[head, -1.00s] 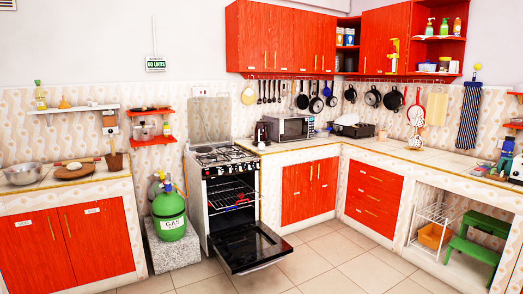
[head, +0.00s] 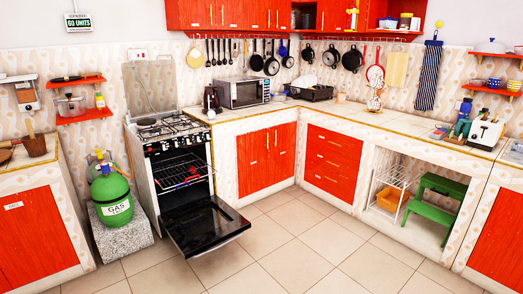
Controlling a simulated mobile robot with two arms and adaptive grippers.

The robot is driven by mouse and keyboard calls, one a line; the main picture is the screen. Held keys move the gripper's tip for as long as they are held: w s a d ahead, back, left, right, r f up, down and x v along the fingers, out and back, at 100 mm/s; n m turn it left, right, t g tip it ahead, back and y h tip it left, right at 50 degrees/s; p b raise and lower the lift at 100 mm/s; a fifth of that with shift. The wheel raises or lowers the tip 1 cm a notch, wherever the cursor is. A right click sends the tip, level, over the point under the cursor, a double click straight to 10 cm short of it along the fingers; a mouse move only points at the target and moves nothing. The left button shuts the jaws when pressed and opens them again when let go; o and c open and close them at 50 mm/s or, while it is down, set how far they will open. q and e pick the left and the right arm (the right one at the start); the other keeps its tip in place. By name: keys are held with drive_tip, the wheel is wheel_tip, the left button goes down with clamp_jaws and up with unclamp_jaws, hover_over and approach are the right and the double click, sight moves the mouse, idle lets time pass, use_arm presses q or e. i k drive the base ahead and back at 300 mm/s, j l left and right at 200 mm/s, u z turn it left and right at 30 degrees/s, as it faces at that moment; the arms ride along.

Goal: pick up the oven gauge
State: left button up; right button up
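The stove (head: 170,127) stands left of centre with its oven door (head: 206,216) swung down open. Wire racks (head: 180,176) show inside the oven. A small red and blue thing (head: 193,172) sits on a rack inside; it may be the oven gauge, but it is too small to tell. Neither of my grippers is in view.
A green gas cylinder (head: 111,192) stands on a stone block (head: 122,232) left of the stove. The open door juts over the tiled floor (head: 285,245), which is clear in front and to the right. A green step stool (head: 434,208) stands under the right counter.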

sight(211, 113)
drive_tip(key=i+j+z, duration=0.1)
drive_tip(key=i+z, duration=0.2)
drive_tip(key=i, duration=1.95)
drive_tip(key=i+z, duration=0.25)
drive_tip(key=i, duration=0.35)
drive_tip(key=i+z, duration=0.25)
drive_tip(key=i, duration=0.4)
drive_tip(key=i+j+z, duration=0.2)
drive_tip(key=i, duration=0.4)
drive_tip(key=i+u, duration=0.85)
drive_tip(key=i+l+u, duration=0.3)
drive_tip(key=u, duration=0.15)
drive_tip(key=i, duration=0.1)
